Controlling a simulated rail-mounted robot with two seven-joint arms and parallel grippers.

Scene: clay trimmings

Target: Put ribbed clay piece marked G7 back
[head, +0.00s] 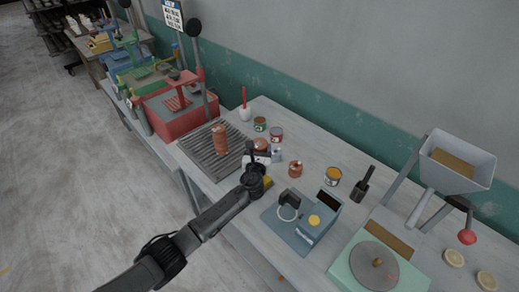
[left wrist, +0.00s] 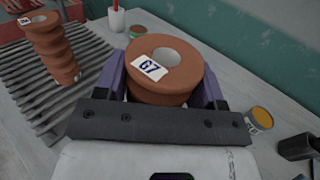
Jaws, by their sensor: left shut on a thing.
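The ribbed clay piece marked G7 (left wrist: 150,92) is a reddish-brown ringed cylinder with a hole in its top and a white label. My left gripper (left wrist: 165,92) is shut on it, with one purple finger on each side. In the head view, the top of the piece (head: 260,144) shows above my left gripper (head: 262,155), beside the slatted rack. A second, taller ribbed clay piece (head: 220,140) stands on the grey slatted rack (head: 200,157); its label is too small to read surely. The underside of G7 is hidden. My right gripper is not in view.
A red press (head: 180,108) stands behind the rack. A white cup (head: 245,114), several paint cans and a small copper-brown item (head: 295,169) stand near the gripper. A blue device (head: 290,225) and a green wheel unit (head: 370,268) are to the right.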

